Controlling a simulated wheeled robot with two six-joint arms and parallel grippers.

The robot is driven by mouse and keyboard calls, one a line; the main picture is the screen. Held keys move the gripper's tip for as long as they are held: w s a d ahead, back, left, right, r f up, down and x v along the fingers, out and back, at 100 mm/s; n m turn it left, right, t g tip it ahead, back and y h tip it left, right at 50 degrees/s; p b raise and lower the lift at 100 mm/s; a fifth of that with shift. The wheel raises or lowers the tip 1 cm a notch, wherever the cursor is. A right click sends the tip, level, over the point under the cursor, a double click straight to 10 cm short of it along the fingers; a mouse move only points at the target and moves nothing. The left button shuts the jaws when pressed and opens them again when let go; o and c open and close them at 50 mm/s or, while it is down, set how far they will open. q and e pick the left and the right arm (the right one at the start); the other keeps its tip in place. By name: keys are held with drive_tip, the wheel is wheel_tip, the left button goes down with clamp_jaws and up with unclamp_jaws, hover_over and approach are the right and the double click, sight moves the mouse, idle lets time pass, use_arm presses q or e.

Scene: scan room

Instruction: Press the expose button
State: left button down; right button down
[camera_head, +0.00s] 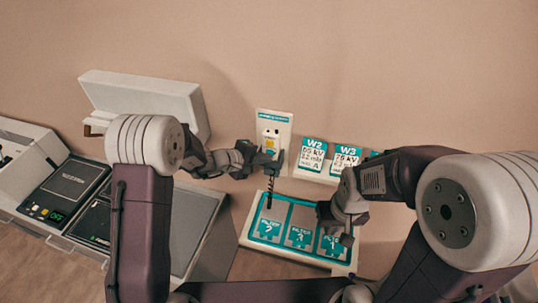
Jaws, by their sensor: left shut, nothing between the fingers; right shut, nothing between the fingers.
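A white wall panel (283,124) with a teal label strip and small dark and yellow parts stands on the wall at the centre. Its label is too small to read, and I cannot tell which part is the expose button. My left gripper (272,163) is shut and empty, right at the lower part of this panel, and covers some of it. I cannot tell whether it touches the panel. My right gripper (346,238) is shut and empty, over the right side of the filter tray.
The filter tray (246,238) holds teal cards marked FILTER. Cards W2 (313,152) and W3 (345,157) stand on a wall ledge.

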use_arm(q)
drive_tip(key=shift+s, duration=0.1)
drive_tip(key=shift+s+a+b, duration=0.3)
drive_tip(key=shift+s+b, duration=0.55)
drive_tip(key=shift+b, duration=0.05)
drive_tip(key=shift+s+a+b, duration=0.25)
drive_tip(key=shift+s+b, duration=0.35)
drive_tip(key=shift+s, duration=0.2)
drive_tip(key=shift+s+a+b, duration=0.3)
drive_tip(key=shift+s+b, duration=0.25)
drive_tip(key=shift+s, duration=0.2)
drive_tip(key=shift+s+a+b, duration=0.25)
drive_tip(key=shift+s+b, duration=0.35)
drive_tip(key=shift+s, duration=0.2)
